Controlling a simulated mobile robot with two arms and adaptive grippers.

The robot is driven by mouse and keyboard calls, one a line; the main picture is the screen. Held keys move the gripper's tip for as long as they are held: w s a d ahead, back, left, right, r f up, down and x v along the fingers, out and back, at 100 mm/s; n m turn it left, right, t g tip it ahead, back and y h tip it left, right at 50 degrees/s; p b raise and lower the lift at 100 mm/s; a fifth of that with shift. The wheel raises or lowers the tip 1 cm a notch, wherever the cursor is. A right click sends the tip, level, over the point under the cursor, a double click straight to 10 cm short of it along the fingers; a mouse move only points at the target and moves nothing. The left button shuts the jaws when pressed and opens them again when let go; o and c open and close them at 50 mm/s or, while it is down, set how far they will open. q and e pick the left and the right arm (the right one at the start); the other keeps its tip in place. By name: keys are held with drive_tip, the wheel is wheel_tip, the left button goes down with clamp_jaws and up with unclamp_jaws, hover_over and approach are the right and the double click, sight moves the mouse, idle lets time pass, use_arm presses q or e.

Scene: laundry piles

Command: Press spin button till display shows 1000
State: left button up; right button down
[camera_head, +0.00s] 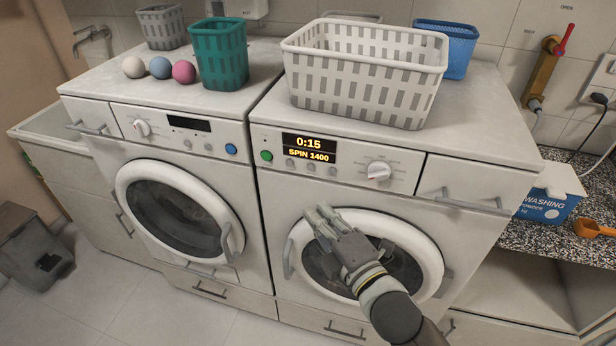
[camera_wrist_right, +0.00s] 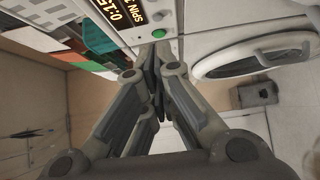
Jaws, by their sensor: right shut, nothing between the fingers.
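The right washing machine has a lit display (camera_head: 309,149) that reads 0:15 and SPIN 1400. Below the display is a row of small grey buttons (camera_head: 311,167); their labels are too small to read. A green button (camera_head: 266,155) is at the left of the panel and a white dial (camera_head: 378,171) at the right. My right gripper (camera_head: 321,213) is shut and empty, in front of the door's top edge and below the buttons. In the right wrist view the shut fingertips (camera_wrist_right: 155,52) are near the panel, with the display (camera_wrist_right: 128,12) partly cut off. My left gripper is not in view.
A white basket (camera_head: 365,70) and a blue basket (camera_head: 446,48) stand on the right machine. The left machine (camera_head: 170,150) has a dark display and carries a green basket (camera_head: 219,55) and several other items. A washing powder box (camera_head: 548,195) is on the counter at right.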

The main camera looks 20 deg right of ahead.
drive_tip(key=p, duration=0.2)
approach(302, 163)
drive_tip(key=w+a, duration=0.2)
drive_tip(key=a, duration=0.2)
drive_tip(key=shift+w+d+f+p, duration=0.15)
drive_tip(key=shift+w+d+p, duration=0.1)
drive_tip(key=shift+w+d, duration=0.35)
drive_tip(key=shift+w+d+f+p, duration=0.2)
drive_tip(key=shift+w+d, duration=0.15)
drive_tip(key=shift+w, duration=0.35)
drive_tip(key=shift+r, duration=0.1)
drive_tip(key=shift+w+d+r, duration=0.1)
drive_tip(key=shift+w+d, duration=0.3)
drive_tip(key=shift+w, duration=0.1)
drive_tip(key=shift+r, duration=0.1)
drive_tip(key=shift+d, duration=0.1)
